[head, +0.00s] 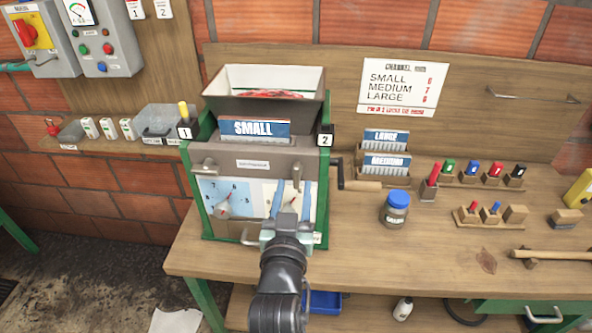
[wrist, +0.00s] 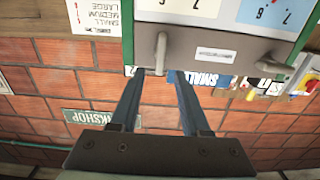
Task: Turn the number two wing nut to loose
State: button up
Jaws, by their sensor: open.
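The number two wing nut (head: 297,171) is a grey lever at the bar's right end, below the "2" tag (head: 325,139). In the wrist view, which is upside down, this wing nut (wrist: 162,52) points roughly upright in the picture. My gripper (head: 291,188) is open in front of the right dial. In the wrist view its fingertips (wrist: 155,73) lie either side of the nut's end; contact cannot be told. The other wing nut (head: 206,167) is at the left end.
A crank handle (head: 360,184) sticks out right of the pulper. A blue-lidded jar (head: 396,208) stands on the bench farther right. The "SMALL" card (head: 255,130) sits above the bar. A chart (head: 404,86) lists sizes. The bench front between jar and edge is clear.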

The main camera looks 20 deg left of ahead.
aim_at(296, 175)
jog(key=shift+x, duration=2.35)
jog(key=shift+c, duration=0.3)
grip_shut()
